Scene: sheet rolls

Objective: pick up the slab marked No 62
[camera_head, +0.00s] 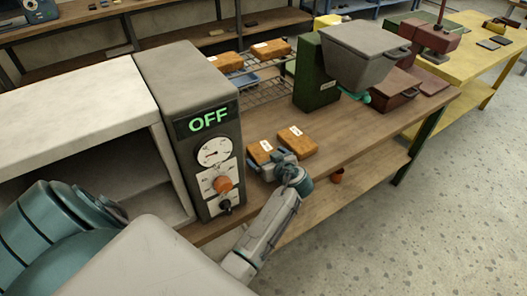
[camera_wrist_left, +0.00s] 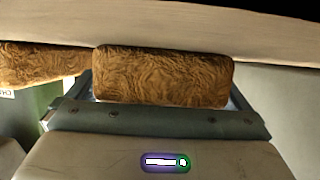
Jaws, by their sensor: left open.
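Two brown, rough-surfaced slabs with white labels lie side by side near the front edge of the wooden bench, a left slab (camera_head: 260,149) and a right slab (camera_head: 299,143). The label writing is too small to read. My left gripper (camera_head: 275,162) is open at the left slab, which also shows in the left wrist view (camera_wrist_left: 165,77) between the open fingers (camera_wrist_left: 160,100). The right slab shows at the left of the wrist view (camera_wrist_left: 40,66). No label shows on the slab between my fingers in the wrist view. My right gripper is not in view.
A grey box with an OFF display (camera_head: 208,120) stands close left of the slabs. A green machine with a grey hopper (camera_head: 365,55) stands to their right. Two similar labelled slabs (camera_head: 228,62) (camera_head: 270,49) lie on a wire rack (camera_head: 262,92) behind.

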